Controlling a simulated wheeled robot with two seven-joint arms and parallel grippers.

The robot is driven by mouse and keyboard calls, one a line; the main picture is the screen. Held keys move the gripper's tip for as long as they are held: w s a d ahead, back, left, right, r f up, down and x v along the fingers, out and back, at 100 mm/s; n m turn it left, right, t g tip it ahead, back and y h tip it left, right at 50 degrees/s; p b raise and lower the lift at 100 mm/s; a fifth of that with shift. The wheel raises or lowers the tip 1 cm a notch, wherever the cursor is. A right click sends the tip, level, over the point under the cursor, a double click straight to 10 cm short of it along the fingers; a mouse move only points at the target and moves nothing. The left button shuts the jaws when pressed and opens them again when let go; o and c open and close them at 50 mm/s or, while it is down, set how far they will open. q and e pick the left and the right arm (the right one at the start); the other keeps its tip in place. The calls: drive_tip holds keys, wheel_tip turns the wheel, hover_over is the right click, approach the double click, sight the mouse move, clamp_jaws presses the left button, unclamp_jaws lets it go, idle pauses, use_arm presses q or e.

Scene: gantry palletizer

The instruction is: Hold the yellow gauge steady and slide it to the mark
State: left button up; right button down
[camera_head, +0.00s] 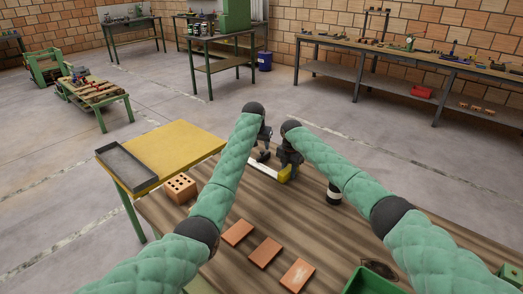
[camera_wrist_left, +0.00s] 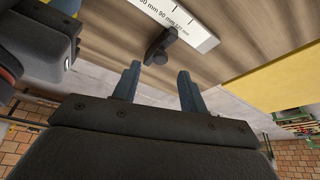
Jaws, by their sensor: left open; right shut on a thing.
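The yellow gauge (camera_head: 285,174) shows as a small yellow block at the right end of a white scale (camera_head: 263,169) on the wooden table, partly covered by my right gripper. My right gripper (camera_head: 288,165) is shut on the gauge from above. My left gripper (camera_head: 264,149) is beside it on the left, open and empty. In the left wrist view, the open fingers of my left gripper (camera_wrist_left: 159,77) point toward a dark knob (camera_wrist_left: 160,46) beside the white scale (camera_wrist_left: 182,20), apart from it. The scale bears black millimetre marks. The gauge's contact with the fingers is hidden.
A perforated brick (camera_head: 180,188) and several flat tiles (camera_head: 266,252) lie on the table left of and below the scale. A black-and-white cylinder (camera_head: 334,194) stands to the right. A green bin (camera_head: 374,281) is at the front. A yellow side table (camera_head: 178,143) holds a grey tray (camera_head: 125,165).

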sight(261, 152)
use_arm(q)
drive_tip(key=shift+x, duration=2.1)
clamp_jaws()
